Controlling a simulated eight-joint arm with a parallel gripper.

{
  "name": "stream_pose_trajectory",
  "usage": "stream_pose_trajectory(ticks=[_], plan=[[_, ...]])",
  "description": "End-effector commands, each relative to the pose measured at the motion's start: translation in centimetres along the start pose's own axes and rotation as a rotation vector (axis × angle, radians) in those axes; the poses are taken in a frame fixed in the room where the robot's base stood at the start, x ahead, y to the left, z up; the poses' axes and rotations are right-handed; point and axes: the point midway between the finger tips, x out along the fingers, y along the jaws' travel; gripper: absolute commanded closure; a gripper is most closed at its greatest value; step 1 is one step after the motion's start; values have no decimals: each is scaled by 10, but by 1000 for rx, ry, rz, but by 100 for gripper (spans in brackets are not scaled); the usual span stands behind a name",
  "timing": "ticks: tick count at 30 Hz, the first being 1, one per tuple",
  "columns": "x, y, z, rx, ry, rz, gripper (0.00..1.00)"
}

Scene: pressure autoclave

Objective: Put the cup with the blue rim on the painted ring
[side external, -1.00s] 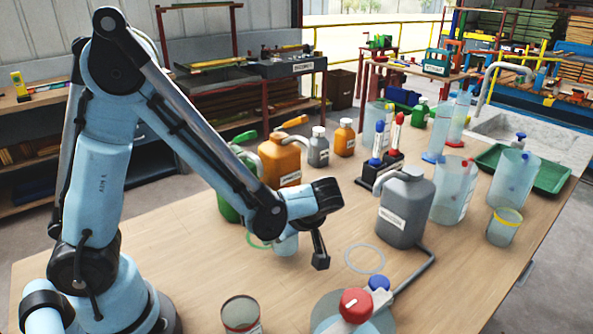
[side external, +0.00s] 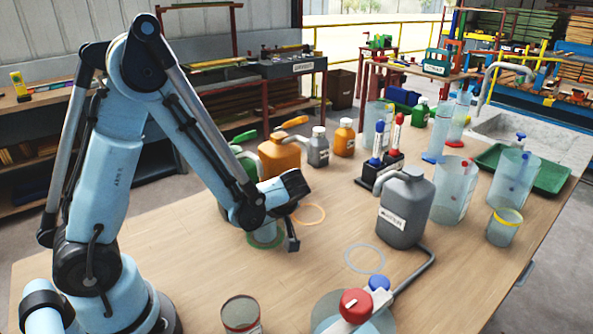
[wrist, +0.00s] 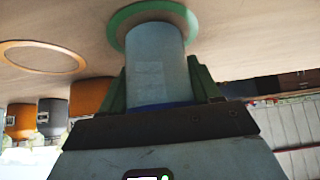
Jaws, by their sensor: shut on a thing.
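My gripper (wrist: 158,88) is shut around a pale blue, see-through cup (wrist: 155,55). The cup's blue rim (wrist: 160,106) shows close to the gripper in the wrist view, which is upside down. The cup's base lies within the green painted ring (wrist: 187,18), whose band shows around it. In the side view the cup (side external: 264,233) is partly hidden by my gripper, over the green ring (side external: 262,246). I cannot tell whether its base touches the table. An orange ring (side external: 309,223) and a pale blue ring (side external: 364,271) are bare.
Behind the gripper stand a green jug (side external: 238,187) and an orange jug (side external: 281,163). A grey jug (side external: 406,207) stands to the right. A dark-red-rimmed cup (side external: 241,316) and a red-knobbed vessel (side external: 340,322) are in front. A yellow-rimmed cup (side external: 503,232) is far right.

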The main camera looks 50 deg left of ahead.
Motion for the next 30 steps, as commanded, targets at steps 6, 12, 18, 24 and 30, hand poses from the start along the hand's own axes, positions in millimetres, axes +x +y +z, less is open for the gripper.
stream_pose_trajectory(ticks=[6,12,18,24,30], plan=[[1,0,1,0,0,0,71],[2,0,2,0,0,0,15],[2,0,2,0,0,0,12],[-1,0,0,0,0,0,12],[-25,0,0,3,-1,2,12]])
